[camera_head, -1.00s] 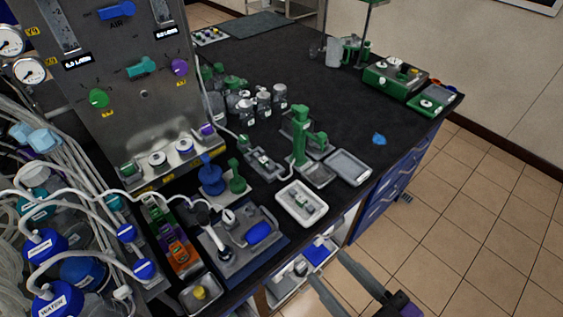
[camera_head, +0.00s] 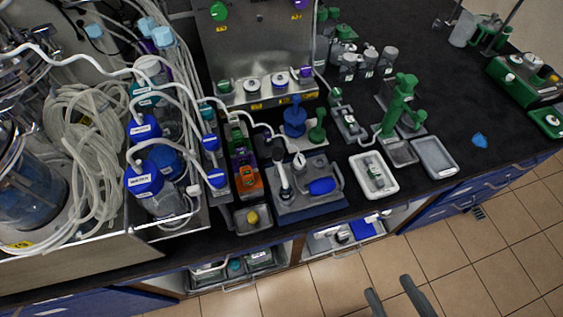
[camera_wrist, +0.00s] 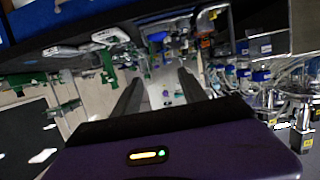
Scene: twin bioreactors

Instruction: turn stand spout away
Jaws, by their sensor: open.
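A green upright stand (camera_head: 402,104) with a short arm at its top stands on a grey base on the dark bench, right of centre. I cannot tell for sure which part is the spout. A grey tray (camera_head: 435,158) is to its right and a white tray (camera_head: 374,176) is in front of it. My gripper (camera_head: 391,287) is open and empty at the bottom edge of the head view, over the floor and apart from the bench. In the wrist view its two fingers (camera_wrist: 160,80) are spread, with nothing between them; the bench items behind are small and tilted.
A blue mat (camera_head: 312,206) holds a grey device with a blue part. Blue-capped bottles (camera_head: 144,182) and loose tubing (camera_head: 85,135) crowd the left. A metal panel (camera_head: 258,60) stands behind. A blue piece (camera_head: 480,140) lies on the bench at right. Floor (camera_head: 510,230) is clear at lower right.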

